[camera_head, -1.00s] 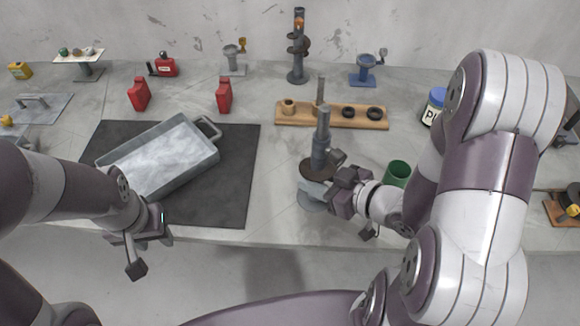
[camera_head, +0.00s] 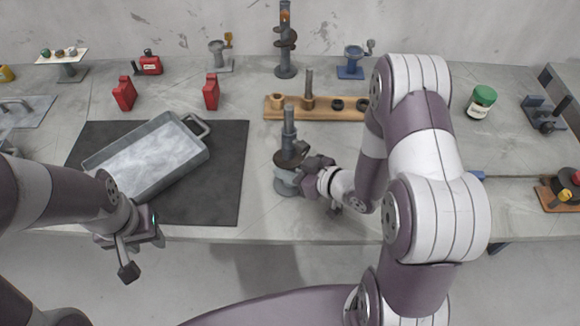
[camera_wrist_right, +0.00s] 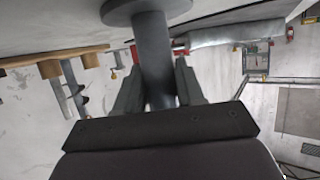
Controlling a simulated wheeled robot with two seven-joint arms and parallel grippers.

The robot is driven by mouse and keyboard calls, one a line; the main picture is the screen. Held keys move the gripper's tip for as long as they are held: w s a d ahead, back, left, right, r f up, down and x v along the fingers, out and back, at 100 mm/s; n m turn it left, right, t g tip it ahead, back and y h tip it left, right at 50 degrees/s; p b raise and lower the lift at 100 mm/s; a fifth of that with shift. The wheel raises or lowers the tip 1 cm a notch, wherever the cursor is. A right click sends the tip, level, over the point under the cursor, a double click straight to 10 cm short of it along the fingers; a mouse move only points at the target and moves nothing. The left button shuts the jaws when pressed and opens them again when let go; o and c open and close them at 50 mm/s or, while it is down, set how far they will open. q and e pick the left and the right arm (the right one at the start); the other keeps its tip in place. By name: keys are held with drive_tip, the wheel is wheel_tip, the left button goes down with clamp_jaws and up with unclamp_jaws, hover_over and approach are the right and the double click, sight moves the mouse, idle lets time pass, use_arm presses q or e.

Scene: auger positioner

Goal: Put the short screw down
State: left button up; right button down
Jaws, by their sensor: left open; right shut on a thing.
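The short screw, which I take to be the upright grey shaft with a brown disc (camera_head: 289,125), stands near the table's front edge. My right gripper (camera_head: 310,178) is shut on it low down, from the right. In the right wrist view, the two fingers close on a grey cylinder (camera_wrist_right: 153,50) with a round grey flange beyond them. I cannot tell whether its foot touches the table. My left gripper (camera_head: 140,240) is open and empty at the table's front edge, below the dark mat.
A metal tray (camera_head: 205,155) lies on the dark mat (camera_head: 225,195) to the left. A wooden peg board (camera_head: 350,115) with rings lies behind the screw. A tall auger stand (camera_head: 285,70) is at the back. A green-lidded jar (camera_head: 478,110) stands right. Bare table lies between mat and screw.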

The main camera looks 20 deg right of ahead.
drive_tip(key=c, duration=0.7)
unclamp_jaws()
drive_tip(key=shift+f, duration=0.15)
